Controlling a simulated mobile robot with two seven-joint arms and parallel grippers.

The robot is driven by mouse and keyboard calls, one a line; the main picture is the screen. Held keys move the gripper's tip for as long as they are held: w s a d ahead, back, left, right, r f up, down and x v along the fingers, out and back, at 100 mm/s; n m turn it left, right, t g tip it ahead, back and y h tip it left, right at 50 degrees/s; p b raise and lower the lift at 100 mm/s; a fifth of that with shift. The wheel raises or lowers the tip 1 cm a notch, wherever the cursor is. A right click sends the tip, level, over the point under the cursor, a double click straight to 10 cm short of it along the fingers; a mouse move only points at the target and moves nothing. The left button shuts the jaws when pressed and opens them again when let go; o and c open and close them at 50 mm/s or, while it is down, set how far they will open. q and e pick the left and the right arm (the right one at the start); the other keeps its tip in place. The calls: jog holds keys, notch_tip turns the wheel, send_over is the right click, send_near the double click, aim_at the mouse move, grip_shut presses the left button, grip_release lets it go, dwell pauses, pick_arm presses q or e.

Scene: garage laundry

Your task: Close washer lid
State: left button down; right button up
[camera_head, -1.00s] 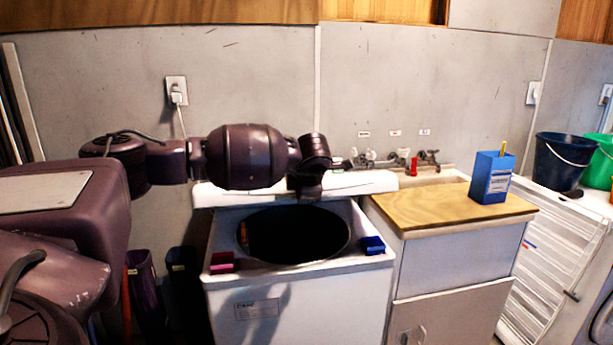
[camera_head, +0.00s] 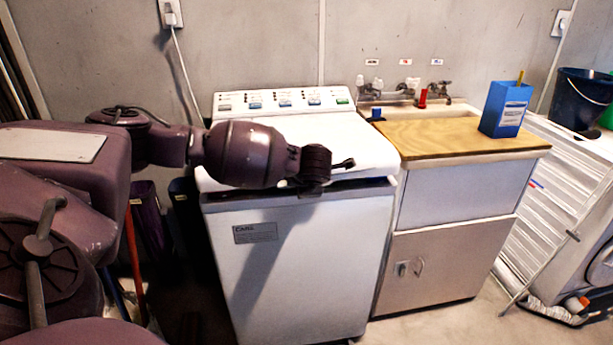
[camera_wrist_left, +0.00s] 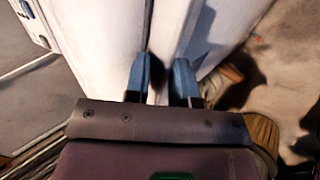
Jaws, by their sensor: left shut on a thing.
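The white washer (camera_head: 300,265) stands in the middle of the head view. Its white lid (camera_head: 350,140) lies over the tub opening, which is hidden. A thin dark gap shows under the lid's front edge. My left arm reaches across the lid from the left, with its wrist over the front edge. My left gripper (camera_wrist_left: 165,80) shows in the left wrist view with blue-grey fingers on either side of a white edge. It is shut on the lid's edge. In the head view its fingers are mostly hidden by the wrist. My right gripper is not in view.
A sink cabinet with a wooden top (camera_head: 440,137) stands close on the washer's right, with a blue box (camera_head: 505,108) on it. The washer's control panel (camera_head: 285,100) is behind the lid. Floor is clear in front of the cabinet.

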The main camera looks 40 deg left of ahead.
pick_arm(q)
jog(key=shift+w+a+r, duration=0.15)
jog(key=shift+a+r, duration=0.1)
jog(key=shift+r, duration=0.05)
jog(key=c, duration=1.1)
grip_release()
jog(key=shift+c, duration=0.2)
jog(key=p+v, duration=0.2)
jog(key=v, duration=0.9)
jog(key=shift+d+f, duration=0.2)
jog(key=shift+f, duration=0.1)
